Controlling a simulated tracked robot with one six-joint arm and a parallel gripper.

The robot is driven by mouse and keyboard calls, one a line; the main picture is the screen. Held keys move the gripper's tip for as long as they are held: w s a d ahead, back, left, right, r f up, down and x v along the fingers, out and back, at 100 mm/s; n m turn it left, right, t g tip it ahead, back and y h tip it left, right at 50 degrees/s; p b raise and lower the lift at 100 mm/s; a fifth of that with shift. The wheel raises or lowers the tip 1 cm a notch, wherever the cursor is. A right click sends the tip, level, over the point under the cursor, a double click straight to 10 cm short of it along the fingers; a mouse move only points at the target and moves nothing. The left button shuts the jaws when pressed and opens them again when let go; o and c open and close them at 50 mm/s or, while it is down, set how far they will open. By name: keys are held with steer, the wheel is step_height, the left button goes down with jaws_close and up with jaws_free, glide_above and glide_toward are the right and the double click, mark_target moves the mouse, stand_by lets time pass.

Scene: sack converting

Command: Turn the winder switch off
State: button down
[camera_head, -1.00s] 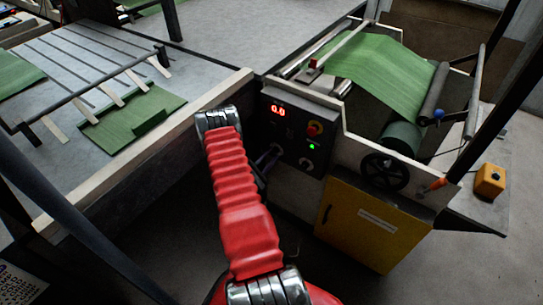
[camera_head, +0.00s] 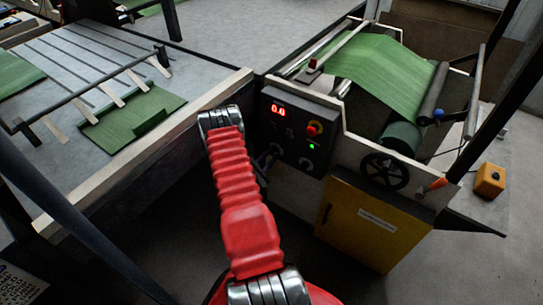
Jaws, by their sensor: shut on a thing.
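The dark control panel (camera_head: 297,132) is on the front of the machine, left of the yellow cabinet. My gripper (camera_head: 269,157) is at the panel's lower left, partly hidden behind my red-sleeved arm. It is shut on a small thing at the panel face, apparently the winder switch. The switch is mostly covered by the jaws, so its setting cannot be read.
A black handwheel (camera_head: 384,171) and the yellow cabinet (camera_head: 364,224) are right of the panel. Green web (camera_head: 383,70) runs over rollers above. A pale table rail (camera_head: 150,150) is close left of my arm. A yellow box (camera_head: 490,180) stands at the far right.

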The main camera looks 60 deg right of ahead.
steer(key=shift+d+n, duration=0.1)
steer(key=shift+n, duration=0.3)
steer(key=n, duration=0.8)
steer(key=shift+w+d+r, duration=0.1)
stand_by(0.4)
steer(key=c, duration=1.9)
jaws_free()
steer(key=shift+o, duration=0.2)
